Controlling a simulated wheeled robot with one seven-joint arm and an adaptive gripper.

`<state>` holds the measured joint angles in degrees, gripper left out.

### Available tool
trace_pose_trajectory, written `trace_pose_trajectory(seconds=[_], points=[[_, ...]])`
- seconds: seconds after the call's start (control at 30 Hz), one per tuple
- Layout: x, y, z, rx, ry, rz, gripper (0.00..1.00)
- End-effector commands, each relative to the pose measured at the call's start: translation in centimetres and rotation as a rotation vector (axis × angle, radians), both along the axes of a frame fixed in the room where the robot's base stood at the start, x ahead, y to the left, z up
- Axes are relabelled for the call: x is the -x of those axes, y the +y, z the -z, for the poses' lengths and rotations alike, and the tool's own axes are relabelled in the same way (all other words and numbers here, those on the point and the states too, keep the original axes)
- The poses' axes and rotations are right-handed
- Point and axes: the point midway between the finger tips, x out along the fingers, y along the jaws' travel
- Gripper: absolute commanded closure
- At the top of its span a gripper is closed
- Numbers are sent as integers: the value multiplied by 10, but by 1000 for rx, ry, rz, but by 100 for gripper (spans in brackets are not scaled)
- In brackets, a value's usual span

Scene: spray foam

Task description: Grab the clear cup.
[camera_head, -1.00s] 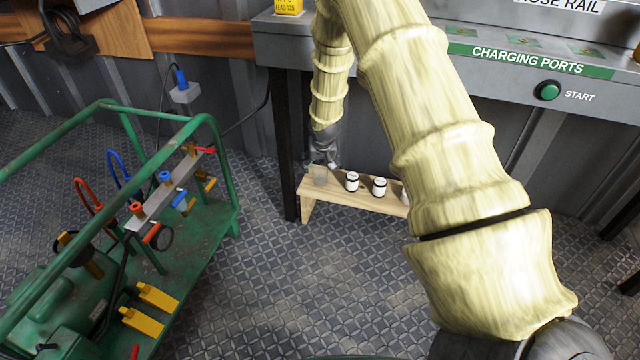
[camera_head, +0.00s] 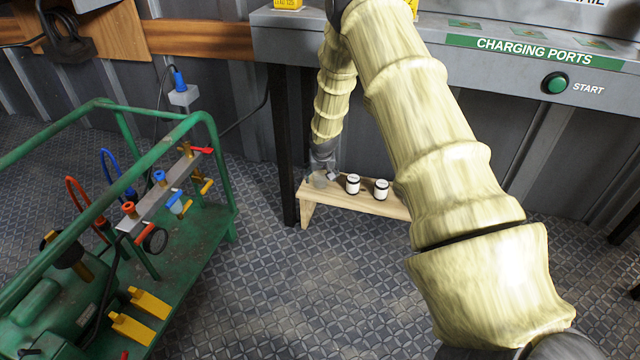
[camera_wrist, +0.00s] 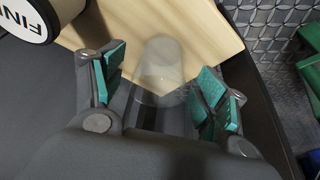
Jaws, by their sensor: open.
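The clear cup (camera_wrist: 158,66) is see-through and faint. In the wrist view it stands on the wooden bench between the two teal-padded fingers of my gripper (camera_wrist: 156,86), with room on both sides. The gripper is open, and no pad visibly touches the cup. In the head view my gripper (camera_head: 322,172) is low over the left end of the bench. The cup (camera_head: 320,181) shows there only as a faint grey shape, partly hidden by the gripper.
The small wooden bench (camera_head: 365,203) also holds white jars with dark rims (camera_head: 353,185) (camera_head: 381,190). One jar marked "FINI..." (camera_wrist: 28,18) is close to the left finger. A green frame cart (camera_head: 205,235) stands to the left. Open metal floor lies in front.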

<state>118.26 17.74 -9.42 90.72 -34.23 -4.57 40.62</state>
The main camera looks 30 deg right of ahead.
Motion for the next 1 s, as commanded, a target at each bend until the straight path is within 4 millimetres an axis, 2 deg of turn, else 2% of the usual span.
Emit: trace_pose_trajectory(seconds=[0.03, 0.13, 0.43, 0.47, 0.6, 0.7, 1.0], points=[[-3, -2, 11, -1, -1, 1, 27], [-6, -4, 20, 0, 0, 1, 27], [-9, -5, 21, 0, -1, 1, 27], [-9, -5, 21, 0, -1, 1, 29], [-9, -5, 21, 0, -1, 0, 54], [-9, -5, 21, 0, -1, 0, 70], [-9, -5, 21, 0, -1, 0, 70]])
